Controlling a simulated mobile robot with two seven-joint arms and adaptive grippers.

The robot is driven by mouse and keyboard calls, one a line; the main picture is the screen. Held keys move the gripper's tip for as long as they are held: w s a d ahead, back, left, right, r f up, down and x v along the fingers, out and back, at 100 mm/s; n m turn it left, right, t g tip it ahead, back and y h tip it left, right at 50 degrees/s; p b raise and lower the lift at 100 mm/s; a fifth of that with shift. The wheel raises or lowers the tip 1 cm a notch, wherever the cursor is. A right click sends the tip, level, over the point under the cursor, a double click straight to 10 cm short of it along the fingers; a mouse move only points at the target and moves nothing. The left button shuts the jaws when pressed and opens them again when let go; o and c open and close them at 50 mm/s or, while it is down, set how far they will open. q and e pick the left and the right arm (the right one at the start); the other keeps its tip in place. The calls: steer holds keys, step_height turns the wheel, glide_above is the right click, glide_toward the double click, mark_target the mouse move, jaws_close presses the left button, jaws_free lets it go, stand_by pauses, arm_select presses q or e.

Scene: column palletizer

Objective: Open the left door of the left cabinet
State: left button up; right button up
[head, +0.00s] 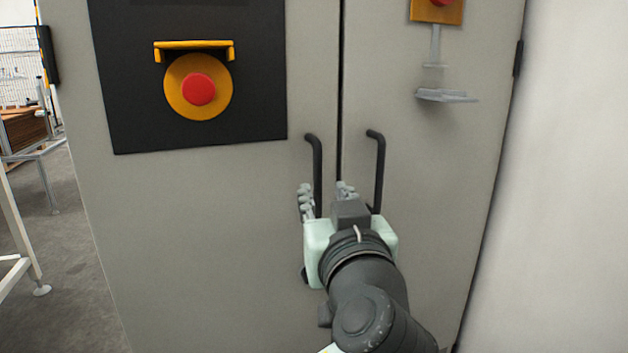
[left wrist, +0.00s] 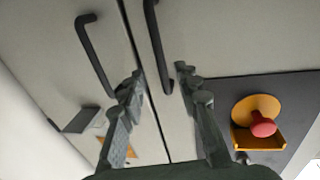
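The left door (head: 220,235) of the grey cabinet is closed against the right door (head: 440,180), with a dark vertical seam between them. The left door's black bar handle (head: 316,160) stands just left of the seam. My left gripper (head: 324,187) is open at this handle's lower part, one finger on each side. In the left wrist view, which is turned over, the same handle (left wrist: 155,35) reaches between the two spread fingers, and I see no firm contact. The wrist hides part of the handle's lower end in the head view. My right gripper is not in view.
The right door's similar handle (head: 379,165) is close to the right of my gripper. A red button on a yellow disc (head: 200,88) sits on the left door's black panel. A grey bracket (head: 445,95) juts from the right door. Open floor (head: 60,260) lies at left.

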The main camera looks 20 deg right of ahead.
mark_target(318, 183)
arm_select(q)
steer(key=w, duration=0.6)
steer(key=shift+d+p, duration=0.3)
steer(key=shift+d, duration=0.1)
steer(key=shift+w, duration=0.35)
steer(key=c, duration=0.4)
jaws_close()
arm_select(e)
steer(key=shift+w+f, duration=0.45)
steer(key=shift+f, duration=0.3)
